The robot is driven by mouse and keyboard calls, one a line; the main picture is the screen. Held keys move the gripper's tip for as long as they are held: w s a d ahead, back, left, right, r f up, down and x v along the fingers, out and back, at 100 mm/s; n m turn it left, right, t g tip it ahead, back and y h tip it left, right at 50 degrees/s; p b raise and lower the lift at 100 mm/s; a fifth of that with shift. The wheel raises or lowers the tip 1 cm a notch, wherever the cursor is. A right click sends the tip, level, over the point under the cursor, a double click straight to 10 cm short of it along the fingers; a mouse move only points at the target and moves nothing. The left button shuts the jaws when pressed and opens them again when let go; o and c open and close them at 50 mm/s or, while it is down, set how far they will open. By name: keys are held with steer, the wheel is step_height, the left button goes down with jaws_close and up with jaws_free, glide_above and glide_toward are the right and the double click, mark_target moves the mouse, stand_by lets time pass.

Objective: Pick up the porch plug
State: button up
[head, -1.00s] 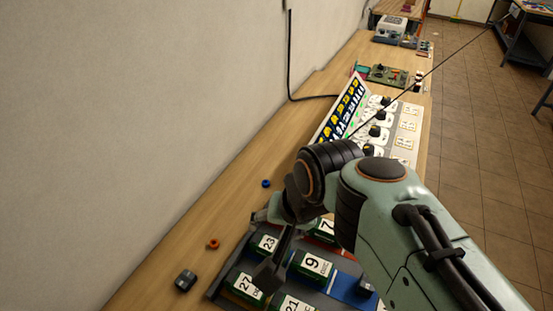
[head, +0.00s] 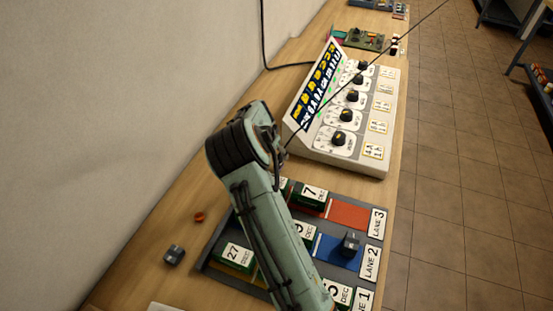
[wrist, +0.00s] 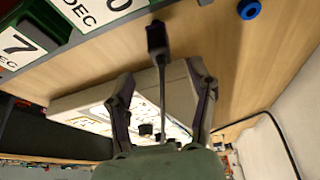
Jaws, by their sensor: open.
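I cannot tell for sure which thing is the porch plug. A small dark grey block (head: 174,255) lies on the bench left of the battery tray. Another dark block (head: 350,243) sits on the blue lane 2. In the wrist view my gripper (wrist: 160,78) is open, its two fingers spread. A thin dark stem ending in a black block (wrist: 156,38) shows between and beyond the fingers; I cannot tell whether it is attached to me. In the head view my arm hides most of the gripper.
The lane tray (head: 375,222) holds several date-labelled batteries. Behind it stands a white console (head: 375,160) with black knobs. An orange ring (head: 199,216) lies on the bench; a blue ring (wrist: 249,9) shows in the wrist view. A black cable (head: 264,40) runs along the wall.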

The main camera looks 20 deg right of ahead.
mark_target(278, 158)
steer(key=x, duration=0.5)
steer(key=shift+d+f, duration=0.15)
steer(key=shift+f, duration=0.2)
jaws_close()
